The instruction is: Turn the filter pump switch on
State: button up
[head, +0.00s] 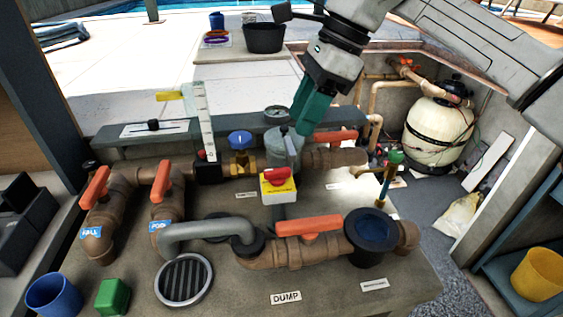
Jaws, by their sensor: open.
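A red rotary knob on a yellow plate (279,181) sits on the front of a small white box in the middle of the pipework in the head view. It looks like the pump switch, but its lettering is too small to read, so I cannot tell its setting. My gripper (306,122), with teal fingers, hangs above and slightly right of this switch, beside the grey gauge-topped housing (283,150). It is open and appears empty; the gap between its fingers is hard to see from this angle. It appears apart from the switch.
Orange valve handles (310,225) stand on brown pipes around the switch. A blue-knobbed brass valve (240,143) and a clear upright tube (204,120) are to its left. A round grate (184,281), a green block (113,296) and a blue cup (53,294) are in front.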

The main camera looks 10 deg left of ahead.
aim_at(278, 169)
jog(key=x, duration=1)
jog(key=shift+s+f, duration=0.1)
jog(key=shift+f, duration=0.25)
jog(key=shift+c, duration=0.4)
grip_shut()
